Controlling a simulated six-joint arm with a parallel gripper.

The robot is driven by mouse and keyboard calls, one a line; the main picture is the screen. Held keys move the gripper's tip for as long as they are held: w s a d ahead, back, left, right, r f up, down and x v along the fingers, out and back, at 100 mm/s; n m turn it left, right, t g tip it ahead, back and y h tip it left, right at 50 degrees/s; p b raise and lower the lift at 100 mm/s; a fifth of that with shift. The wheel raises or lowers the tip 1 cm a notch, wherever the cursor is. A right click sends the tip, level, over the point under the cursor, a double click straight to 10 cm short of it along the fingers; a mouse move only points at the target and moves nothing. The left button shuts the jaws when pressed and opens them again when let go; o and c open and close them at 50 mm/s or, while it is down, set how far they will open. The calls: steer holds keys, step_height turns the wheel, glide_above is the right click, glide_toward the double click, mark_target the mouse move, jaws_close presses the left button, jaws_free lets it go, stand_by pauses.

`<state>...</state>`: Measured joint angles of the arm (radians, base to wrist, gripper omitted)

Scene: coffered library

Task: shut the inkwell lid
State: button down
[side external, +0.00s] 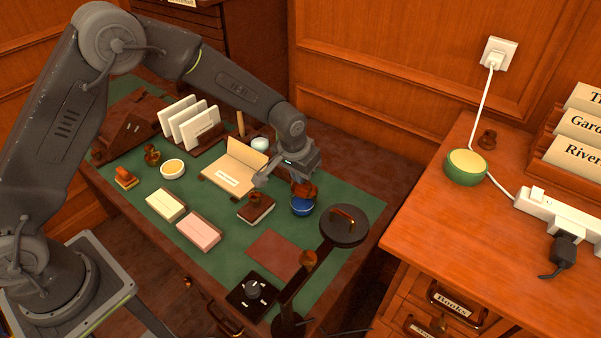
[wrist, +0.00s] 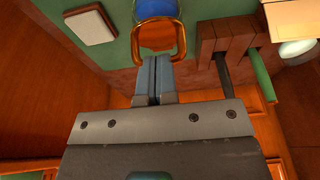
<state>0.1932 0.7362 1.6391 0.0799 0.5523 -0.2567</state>
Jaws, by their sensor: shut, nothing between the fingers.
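The inkwell is a small round blue pot (side external: 301,206) near the right end of the green desk top. Its orange-brown lid (side external: 304,189) appears raised at the pot's far side, though its exact tilt is hard to tell. The wrist view shows part of the blue pot (wrist: 157,7) at the top edge, with the lid and its loop-shaped rim (wrist: 176,50) just below. My gripper (wrist: 154,59) is shut and empty, its fingertips at the near end of that loop. I cannot tell whether they touch it. In the side view my gripper partly hides the lid area.
A dark stamp block (side external: 255,208) stands just left of the inkwell. An open folder (side external: 235,170) lies behind it. A black desk lamp (side external: 344,227) rises close by at the front right. Pink (side external: 199,231) and cream pads lie further left.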

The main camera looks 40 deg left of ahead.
steer(key=shift+w, duration=0.1)
stand_by(0.4)
steer(key=shift+w+r, duration=0.25)
steer(key=shift+w, duration=0.4)
steer(key=shift+w+r, duration=0.2)
steer(key=shift+r, duration=0.15)
step_height(320, 180, up, 4)
steer(key=w+r, duration=0.1)
step_height(320, 180, up, 7)
steer(key=m+g, duration=0.2)
steer(key=m, duration=0.6)
glide_above(307, 188)
steer(key=f+m, duration=0.3)
steer(key=f, duration=0.1)
steer(key=f+m+g, duration=0.1)
steer(key=f+m, duration=0.2)
steer(key=f, duration=0.1)
steer(key=s+f+m+g, duration=0.1)
steer(key=f+m, duration=0.3)
steer(key=f, duration=0.1)
steer(key=shift+s, duration=0.1)
